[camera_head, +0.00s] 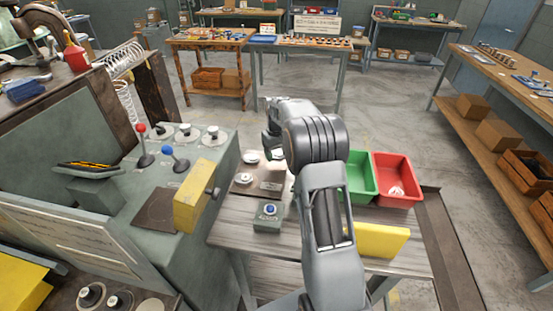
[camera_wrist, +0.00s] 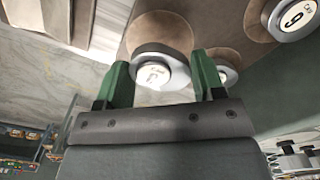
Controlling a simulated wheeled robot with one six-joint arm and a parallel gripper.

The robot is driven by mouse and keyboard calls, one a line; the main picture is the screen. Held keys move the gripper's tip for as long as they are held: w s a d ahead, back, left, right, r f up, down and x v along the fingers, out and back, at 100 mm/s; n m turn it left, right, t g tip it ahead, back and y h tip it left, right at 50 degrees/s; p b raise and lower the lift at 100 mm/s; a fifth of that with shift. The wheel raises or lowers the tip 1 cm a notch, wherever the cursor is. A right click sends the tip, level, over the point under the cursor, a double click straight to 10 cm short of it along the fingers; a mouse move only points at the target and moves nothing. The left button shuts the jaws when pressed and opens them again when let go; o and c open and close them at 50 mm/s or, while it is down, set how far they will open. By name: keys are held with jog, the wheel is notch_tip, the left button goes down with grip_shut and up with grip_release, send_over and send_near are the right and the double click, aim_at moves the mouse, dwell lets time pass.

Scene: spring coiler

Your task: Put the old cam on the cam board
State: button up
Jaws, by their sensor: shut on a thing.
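In the wrist view my gripper (camera_wrist: 161,66) has its two green fingers on either side of a pale round cam (camera_wrist: 158,72) with a white label, and it is shut on this cam. The label is too blurred to read. I cannot tell whether the held cam touches the board. In the head view the cam board (camera_head: 242,189) lies on the grey bench, and my arm hides the gripper and the held cam.
Another cam (camera_wrist: 293,16) with a numbered label and a partly hidden one (camera_wrist: 229,73) are close by. A small box with a blue button (camera_head: 268,216), a green bin (camera_head: 363,182) and a red bin (camera_head: 397,181) stand on the bench. The coiler with levers (camera_head: 168,151) is at left.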

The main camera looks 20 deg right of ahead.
aim_at(277, 165)
jog(key=shift+w+f, duration=0.2)
jog(key=shift+f, duration=1.5)
jog(key=shift+f, duration=0.15)
